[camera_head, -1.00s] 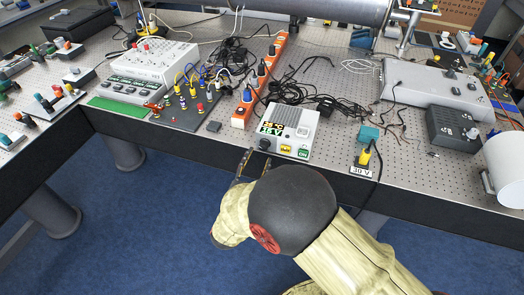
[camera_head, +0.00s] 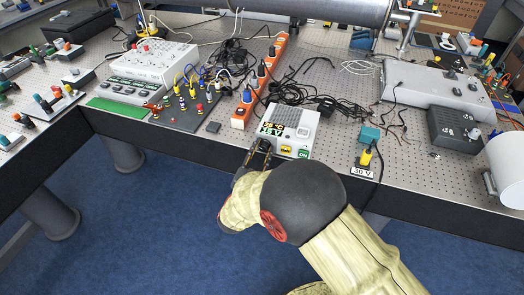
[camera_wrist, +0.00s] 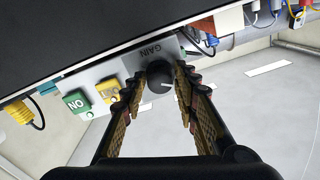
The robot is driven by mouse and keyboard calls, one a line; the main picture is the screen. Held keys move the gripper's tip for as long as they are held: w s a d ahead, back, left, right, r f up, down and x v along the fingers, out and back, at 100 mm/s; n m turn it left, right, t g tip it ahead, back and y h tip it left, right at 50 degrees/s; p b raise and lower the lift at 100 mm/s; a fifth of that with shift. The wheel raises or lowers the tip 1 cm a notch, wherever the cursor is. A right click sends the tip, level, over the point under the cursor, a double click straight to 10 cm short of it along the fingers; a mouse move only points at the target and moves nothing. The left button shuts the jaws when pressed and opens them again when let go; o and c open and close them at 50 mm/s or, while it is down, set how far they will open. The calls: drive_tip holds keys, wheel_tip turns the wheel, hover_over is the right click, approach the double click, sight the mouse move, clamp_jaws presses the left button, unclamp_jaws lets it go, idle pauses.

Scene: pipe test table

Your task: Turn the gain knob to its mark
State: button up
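The gain knob (camera_wrist: 158,75) is a dark round knob with a pale pointer line, on the front panel of a light grey box (camera_head: 302,124). The word GAIN is printed beside it in the wrist view. My gripper (camera_wrist: 160,80) has one finger on each side of the knob, with a slim gap seeming to show at each side; contact is hard to judge. In the head view my gripper (camera_head: 258,158) is at the box's front left corner and hides the knob. I cannot make out the target mark.
A yellow button (camera_wrist: 108,89) and a green ON button (camera_wrist: 77,103) sit on the same panel beside the knob. Open floor (camera_head: 150,220) lies in front of the table edge.

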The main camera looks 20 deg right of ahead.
drive_tip(key=c, duration=0.6)
clamp_jaws()
drive_tip(key=shift+n+p, duration=0.3)
drive_tip(key=shift+p, duration=0.05)
drive_tip(key=n+p, duration=0.2)
drive_tip(key=shift+r+n, duration=0.15)
drive_tip(key=shift+n, duration=0.15)
drive_tip(key=n+p, duration=0.4)
drive_tip(key=shift+n, duration=0.3)
drive_tip(key=n+p, duration=0.2)
drive_tip(key=n, duration=0.1)
drive_tip(key=shift+n+p, duration=1.25)
drive_tip(key=shift+n, duration=0.55)
